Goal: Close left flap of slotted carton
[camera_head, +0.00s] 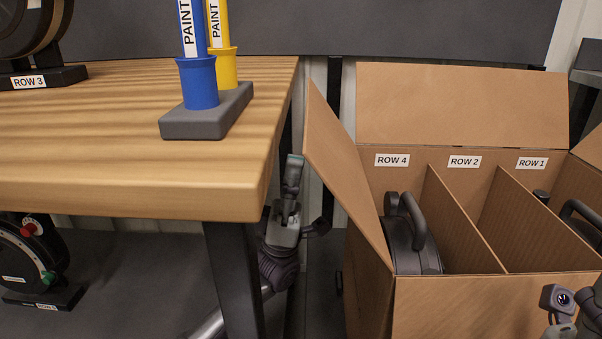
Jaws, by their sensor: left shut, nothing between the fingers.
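The slotted carton (499,305) stands open on the right. Its left flap (345,175) is raised and leans outward to the left from the carton's left edge. My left gripper (294,162) is shut and empty, pointing up in the gap between the wooden table and the left flap. Its tip is just left of the flap in the picture; I cannot tell whether they touch. My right gripper (557,297) shows only in part at the lower right, in front of the carton, and its finger state is unclear.
The carton's back flap (461,105) stands up, and part of the right flap (590,148) shows. Dividers form slots labelled ROW 4, ROW 2 and ROW 1; a dark round unit (411,240) sits under ROW 4. The wooden table (130,150) holds blue and yellow paint markers (199,80).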

